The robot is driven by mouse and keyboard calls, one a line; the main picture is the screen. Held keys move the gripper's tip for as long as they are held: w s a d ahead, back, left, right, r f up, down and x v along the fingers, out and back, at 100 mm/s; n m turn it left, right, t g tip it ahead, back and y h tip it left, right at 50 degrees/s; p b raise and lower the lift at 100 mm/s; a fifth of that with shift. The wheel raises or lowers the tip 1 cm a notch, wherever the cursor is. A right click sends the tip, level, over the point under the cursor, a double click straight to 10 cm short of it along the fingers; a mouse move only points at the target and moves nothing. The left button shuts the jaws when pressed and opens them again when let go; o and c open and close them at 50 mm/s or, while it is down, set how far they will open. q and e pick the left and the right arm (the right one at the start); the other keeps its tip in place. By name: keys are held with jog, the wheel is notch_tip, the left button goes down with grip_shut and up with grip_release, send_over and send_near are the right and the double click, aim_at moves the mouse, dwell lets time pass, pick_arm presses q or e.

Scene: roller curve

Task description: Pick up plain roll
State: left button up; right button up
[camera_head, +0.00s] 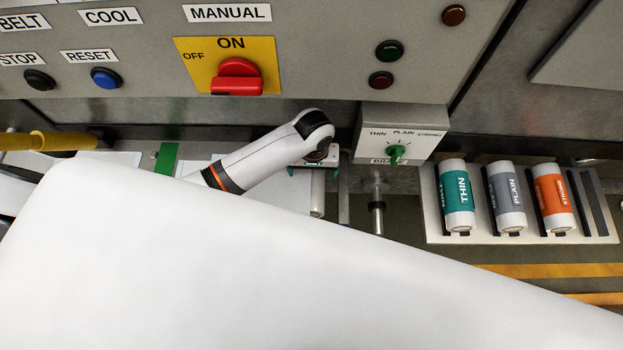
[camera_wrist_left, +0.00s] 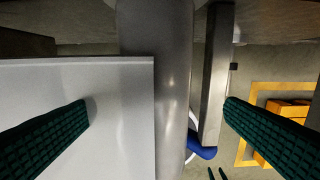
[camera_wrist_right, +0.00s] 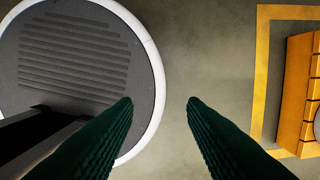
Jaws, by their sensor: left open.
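The plain roll (camera_head: 507,196) is a white cylinder with a grey PLAIN label. It lies on a light rack (camera_head: 436,232) at the right of the head view, between the thin roll (camera_head: 457,196) with a teal label and a roll with an orange label (camera_head: 552,199). My left gripper (camera_head: 313,172) points down, well left of the rack, beside the small box with the dial. In the left wrist view (camera_wrist_left: 158,105) its fingers are wide apart, over a metal cylinder and a pale panel. My right gripper (camera_wrist_right: 160,102) is open and empty above the floor, seen only in its wrist view.
A dial box (camera_head: 397,146) marked THIN, PLAIN and STRONG juts out between my left gripper and the rack. A control panel with a red switch (camera_head: 238,76) spans the back. An upright metal post (camera_head: 377,208) stands below the dial box. Yellow floor stripes (camera_head: 560,270) run below the rack.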

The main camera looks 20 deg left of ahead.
aim_at(311, 177)
pick_arm(q)
jog(key=shift+s+a+f, duration=0.1)
jog(key=shift+f, duration=1.45)
jog(key=shift+s+a+f, duration=0.1)
jog(key=shift+f, duration=1.4)
jog(key=c, duration=1.4)
